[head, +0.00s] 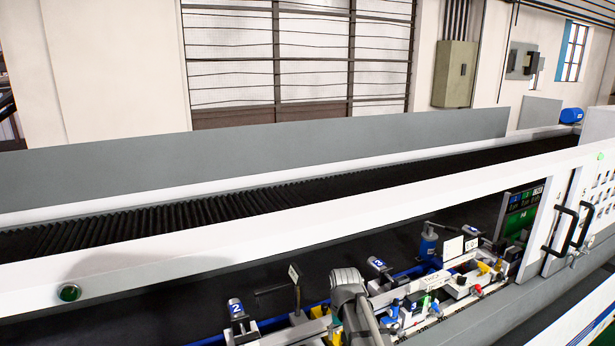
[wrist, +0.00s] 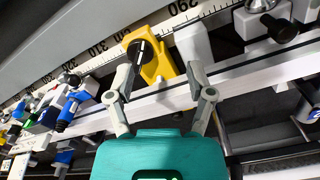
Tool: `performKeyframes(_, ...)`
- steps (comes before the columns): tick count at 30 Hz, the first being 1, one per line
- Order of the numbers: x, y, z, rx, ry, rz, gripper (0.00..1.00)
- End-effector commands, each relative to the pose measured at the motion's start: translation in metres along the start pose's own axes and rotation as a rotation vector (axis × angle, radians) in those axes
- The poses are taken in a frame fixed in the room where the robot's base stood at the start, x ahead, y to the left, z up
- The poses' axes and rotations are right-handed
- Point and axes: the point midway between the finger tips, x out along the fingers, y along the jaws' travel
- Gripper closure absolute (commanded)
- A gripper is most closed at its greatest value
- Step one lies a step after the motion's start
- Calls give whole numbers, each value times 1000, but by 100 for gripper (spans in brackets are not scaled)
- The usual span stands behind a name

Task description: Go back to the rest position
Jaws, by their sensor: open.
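My gripper (wrist: 163,88) shows in the wrist view with its two grey fingers spread apart and nothing between them. Just beyond the fingertips is a yellow block with a black knob (wrist: 146,58), mounted by a ruler scale (wrist: 105,48). Whether a fingertip touches the block cannot be told. In the head view my arm (head: 350,290) reaches down into the machine bay among the clamps. The gripper itself is hidden there.
Blue-capped clamps marked with numbers (head: 236,308) stand along the rail. A door with black handles (head: 562,228) is at the right. Open air lies above the black bellows cover (head: 200,213).

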Motion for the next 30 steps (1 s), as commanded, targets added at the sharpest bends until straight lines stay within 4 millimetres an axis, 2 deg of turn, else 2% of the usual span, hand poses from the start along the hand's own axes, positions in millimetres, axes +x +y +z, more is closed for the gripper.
performKeyframes(1,10,6,12,3,0,0,31)
performKeyframes(4,19,16,27,8,0,0,31)
performKeyframes(12,62,53,97,27,0,1,31)
performKeyframes(15,71,62,115,31,0,1,31)
performKeyframes(21,78,70,131,35,0,1,31)
performKeyframes(30,77,71,131,35,0,1,31)
